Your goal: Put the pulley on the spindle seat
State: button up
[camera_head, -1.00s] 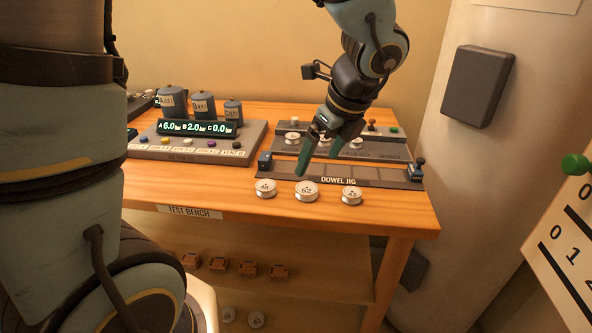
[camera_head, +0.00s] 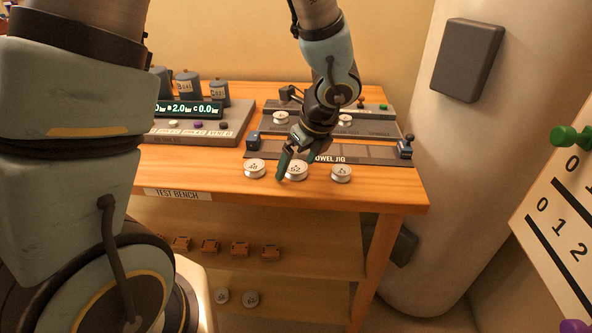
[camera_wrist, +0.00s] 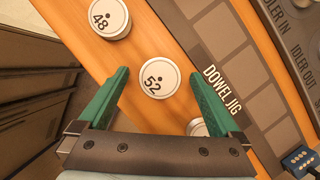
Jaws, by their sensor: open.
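Three white pulleys lie in a row at the bench's front: left (camera_head: 255,169), middle (camera_head: 297,170) and right (camera_head: 341,174). In the wrist view the middle one reads 52 (camera_wrist: 158,79) and the left one 48 (camera_wrist: 110,18). The third (camera_wrist: 196,127) is mostly hidden by a finger. My gripper (camera_head: 284,166) is open above the middle pulley. In the wrist view its green fingertips (camera_wrist: 160,76) lie either side of the 52 disc, with gaps. The grey seat board (camera_head: 374,128) stands behind, two white discs on it. The spindle seat cannot be made out.
The dowel jig (camera_head: 375,156) lies between pulleys and seat board. A grey control box with a lit display (camera_head: 188,109) stands left. A shelf below holds several small brown blocks (camera_head: 240,249). A grey wall box (camera_head: 467,60) is at right.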

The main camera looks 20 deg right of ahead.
jog(key=shift+r, duration=0.1)
grip_shut()
dwell(0.8)
